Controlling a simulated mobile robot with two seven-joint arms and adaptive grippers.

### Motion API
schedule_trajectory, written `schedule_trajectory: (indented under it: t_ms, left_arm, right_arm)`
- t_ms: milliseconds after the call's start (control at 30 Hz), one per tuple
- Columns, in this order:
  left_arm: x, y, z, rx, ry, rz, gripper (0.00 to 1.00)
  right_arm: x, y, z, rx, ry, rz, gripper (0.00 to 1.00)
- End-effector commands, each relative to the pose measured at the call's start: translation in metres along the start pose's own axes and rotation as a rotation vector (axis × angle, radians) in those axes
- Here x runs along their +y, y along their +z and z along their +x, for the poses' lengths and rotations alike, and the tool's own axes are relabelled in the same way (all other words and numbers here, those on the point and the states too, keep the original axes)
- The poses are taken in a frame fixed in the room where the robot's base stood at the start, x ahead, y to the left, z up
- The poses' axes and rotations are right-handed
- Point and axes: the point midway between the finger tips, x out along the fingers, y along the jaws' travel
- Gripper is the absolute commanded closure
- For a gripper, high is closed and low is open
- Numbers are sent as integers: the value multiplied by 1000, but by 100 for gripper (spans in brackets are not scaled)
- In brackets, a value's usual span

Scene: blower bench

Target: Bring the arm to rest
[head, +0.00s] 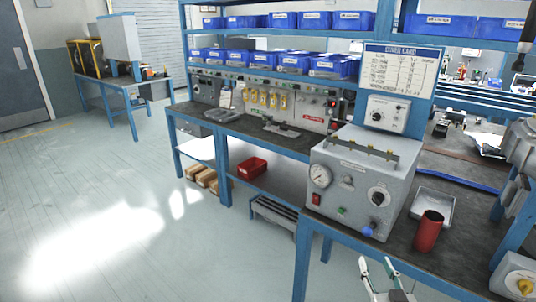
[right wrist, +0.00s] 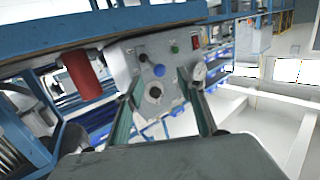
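My right gripper (head: 378,262) is at the bottom of the head view, in front of the bench's front edge. Its two light fingers stand apart with nothing between them. In the right wrist view my right gripper (right wrist: 159,78) is open and empty, with the grey blower box (right wrist: 150,60) beyond its fingertips and apart from them. The grey blower box (head: 350,190), with a gauge, knobs and a blue button, sits on the bench. My left gripper is in neither view.
A red cylinder (head: 429,231) stands beside a small metal tray (head: 445,207) on the bench (head: 395,252). A grey box with a yellow knob (head: 515,277) is at the lower right. A red bin (head: 251,168) lies on a lower shelf. The floor (head: 120,230) at left is clear.

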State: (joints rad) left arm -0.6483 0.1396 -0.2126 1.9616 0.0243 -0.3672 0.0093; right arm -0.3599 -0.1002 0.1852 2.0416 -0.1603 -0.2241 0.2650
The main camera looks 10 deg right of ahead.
Motion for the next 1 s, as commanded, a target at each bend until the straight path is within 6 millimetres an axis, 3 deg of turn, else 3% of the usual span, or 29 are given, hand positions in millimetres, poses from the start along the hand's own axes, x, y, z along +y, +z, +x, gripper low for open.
schedule_trajectory:
  t_ms: [167,400,533,700,1000]
  left_arm:
    - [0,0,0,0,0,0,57]
    - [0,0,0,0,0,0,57]
    - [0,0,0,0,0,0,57]
    - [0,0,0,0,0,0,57]
    - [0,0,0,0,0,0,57]
  right_arm:
    - [-34,46,-22,-98,-97,-72,61]
    - [-103,152,-105,-319,-331,-227,61]
    - [-125,190,-149,-402,-427,-283,61]
    - [-137,212,-179,-454,-489,-315,61]
    - [-138,215,-183,-459,-496,-319,61]
